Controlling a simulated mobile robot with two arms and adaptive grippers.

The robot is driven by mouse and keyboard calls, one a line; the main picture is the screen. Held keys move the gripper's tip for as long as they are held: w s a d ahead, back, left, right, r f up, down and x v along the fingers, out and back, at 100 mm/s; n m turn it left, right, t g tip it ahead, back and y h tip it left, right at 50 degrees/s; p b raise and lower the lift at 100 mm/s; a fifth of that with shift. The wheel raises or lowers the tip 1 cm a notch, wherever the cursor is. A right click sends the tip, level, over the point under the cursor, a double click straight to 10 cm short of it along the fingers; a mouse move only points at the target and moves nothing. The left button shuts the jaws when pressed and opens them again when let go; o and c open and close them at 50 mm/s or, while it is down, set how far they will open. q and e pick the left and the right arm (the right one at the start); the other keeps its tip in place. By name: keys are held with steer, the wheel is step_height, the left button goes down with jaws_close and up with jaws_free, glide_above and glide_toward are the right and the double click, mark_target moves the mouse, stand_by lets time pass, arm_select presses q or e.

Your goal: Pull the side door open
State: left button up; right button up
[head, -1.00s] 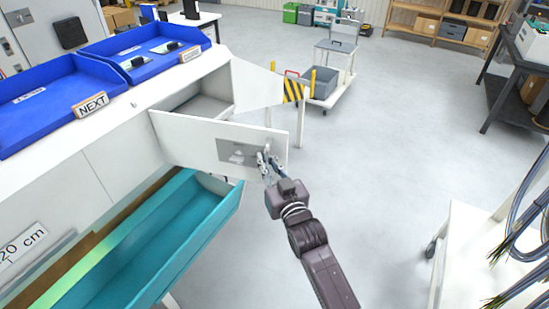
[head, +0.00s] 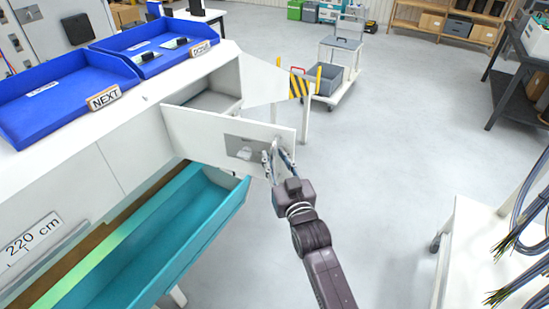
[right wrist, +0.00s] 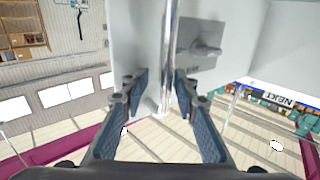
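The side door (head: 205,135) is a white panel at the end of the white workbench. It stands swung out, with the compartment (head: 212,101) behind it showing. A grey latch plate (head: 240,147) is on its face near the free edge. My right gripper (head: 279,160) is at that free edge. In the right wrist view, a shiny upright handle bar (right wrist: 170,45) runs between the spread fingers (right wrist: 162,92) of this gripper, beside the latch plate (right wrist: 200,47). The fingers look apart from the bar. My left gripper is not in view.
A teal trough (head: 165,245) sticks out below the door. Blue trays (head: 65,85) lie on the bench top. A trolley with a grey bin (head: 325,78) stands beyond the door. A white cart with cables (head: 465,255) is at right. The floor between is clear.

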steer(key=shift+a, duration=0.2)
steer(key=shift+s, duration=0.1)
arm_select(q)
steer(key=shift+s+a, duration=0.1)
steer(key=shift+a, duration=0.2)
arm_select(e)
steer(key=v, duration=1.2)
steer(key=shift+d, duration=0.15)
